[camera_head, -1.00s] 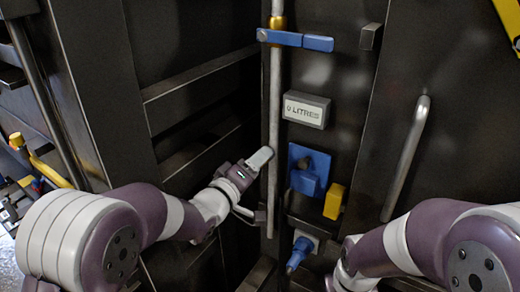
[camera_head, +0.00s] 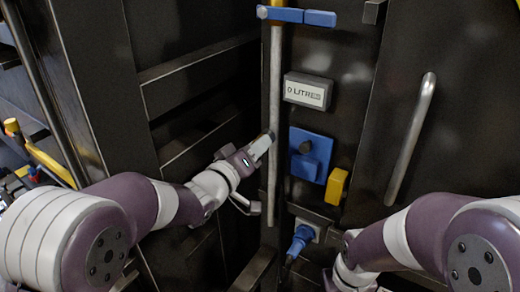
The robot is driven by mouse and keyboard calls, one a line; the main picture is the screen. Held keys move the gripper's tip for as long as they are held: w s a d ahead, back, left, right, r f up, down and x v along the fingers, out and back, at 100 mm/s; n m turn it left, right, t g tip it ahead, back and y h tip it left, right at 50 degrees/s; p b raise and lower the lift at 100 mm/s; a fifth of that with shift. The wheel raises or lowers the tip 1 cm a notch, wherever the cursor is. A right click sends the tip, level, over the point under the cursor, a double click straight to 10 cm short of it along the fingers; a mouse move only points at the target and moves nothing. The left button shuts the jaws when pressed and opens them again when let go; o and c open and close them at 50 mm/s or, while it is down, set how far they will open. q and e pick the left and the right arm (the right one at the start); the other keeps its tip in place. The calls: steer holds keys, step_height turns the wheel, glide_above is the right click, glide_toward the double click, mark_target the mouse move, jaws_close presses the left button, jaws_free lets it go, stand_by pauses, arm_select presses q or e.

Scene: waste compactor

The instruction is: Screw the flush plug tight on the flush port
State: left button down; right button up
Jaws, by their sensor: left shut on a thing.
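My left gripper (camera_head: 262,147) is shut at the vertical grey pipe (camera_head: 276,90), in the middle of the head view. A small dark round piece (camera_head: 270,134) shows at its fingertips, against the pipe; I take it to be the flush plug. The flush port is not clearly visible; the fingers and the dark piece cover that spot. I cannot tell how far the plug is seated. My right arm (camera_head: 400,240) comes in from the right, with its gripper out of sight.
Right of the pipe are a litres display (camera_head: 307,91), a blue plate with a dark knob (camera_head: 318,158), a yellow block (camera_head: 336,186) and a blue connector (camera_head: 300,239). A blue lever (camera_head: 300,15) crosses the pipe's top. A metal handle (camera_head: 411,135) is farther right.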

arm_select(q)
steer(key=shift+m+b, duration=0.3)
steer(key=shift+m, duration=0.5)
steer(key=shift+f, duration=0.1)
steer(key=m+b, duration=0.4)
steer(key=m, duration=0.1)
steer(key=shift+b, duration=0.35)
steer(key=shift+m+b, duration=2.05)
steer(key=shift+m, duration=0.65)
